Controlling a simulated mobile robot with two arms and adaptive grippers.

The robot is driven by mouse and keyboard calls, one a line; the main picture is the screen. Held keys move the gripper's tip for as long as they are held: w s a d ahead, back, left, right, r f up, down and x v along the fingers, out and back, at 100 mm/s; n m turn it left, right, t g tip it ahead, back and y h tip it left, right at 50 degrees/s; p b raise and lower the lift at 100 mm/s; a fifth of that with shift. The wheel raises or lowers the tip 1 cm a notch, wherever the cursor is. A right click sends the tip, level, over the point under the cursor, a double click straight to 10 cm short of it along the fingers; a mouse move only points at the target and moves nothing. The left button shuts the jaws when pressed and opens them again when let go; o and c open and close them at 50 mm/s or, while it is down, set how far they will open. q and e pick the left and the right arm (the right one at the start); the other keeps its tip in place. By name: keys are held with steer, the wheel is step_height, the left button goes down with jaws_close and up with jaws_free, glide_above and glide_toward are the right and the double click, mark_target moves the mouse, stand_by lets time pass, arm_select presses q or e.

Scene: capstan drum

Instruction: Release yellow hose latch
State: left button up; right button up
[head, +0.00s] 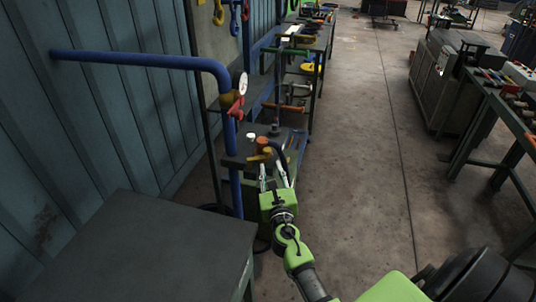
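A small yellow part, which looks like the hose latch (266,154), sits just below an orange cap (262,142) on a low dark bench by the wall. A black curved hose (281,156) runs beside it, down toward my gripper. My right gripper (275,173) is just in front of the latch, at the end of the green arm. Its two pale fingers stand apart, one each side of the hose's lower end. I cannot tell whether they touch anything. My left gripper is not in view.
A blue pipe (140,61) runs along the wall and down, with a gauge (242,83) and a red valve handle (236,107). A dark table (150,250) fills the lower left. Workbenches with tools stand right. The floor (365,150) between is clear.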

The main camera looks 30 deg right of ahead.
mark_target(267, 152)
steer(key=b+x, duration=0.1)
steer(key=x, duration=0.7)
steer(key=shift+w+d, duration=0.1)
jaws_close()
